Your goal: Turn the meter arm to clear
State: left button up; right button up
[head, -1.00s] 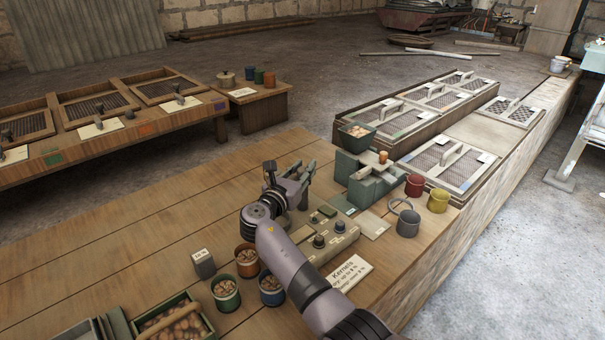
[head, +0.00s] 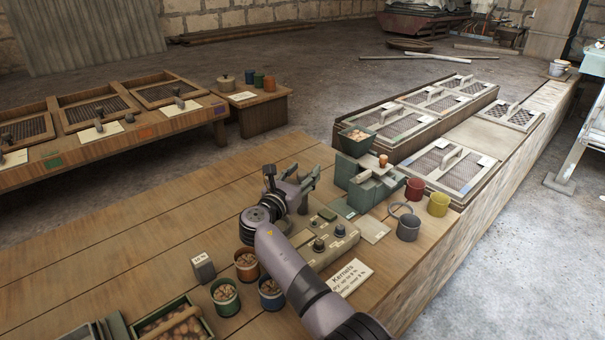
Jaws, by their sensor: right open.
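The meter (head: 335,237) is a beige box with dark round knobs on the wooden bench. My right arm partly covers its left side, and I cannot clearly make out its arm. My right gripper (head: 308,179) is open and appears empty. It is beyond the meter in the picture, left of the green stand (head: 368,187). Whether it touches anything is unclear. My left gripper is out of view.
A green bin (head: 355,142) of kernels sits on the green stand. Several kernel cups and a lettered card (head: 348,277) are nearer.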

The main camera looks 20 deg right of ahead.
jog(key=v, duration=0.7)
jog(key=shift+s+a, duration=0.15)
jog(key=shift+s, duration=0.05)
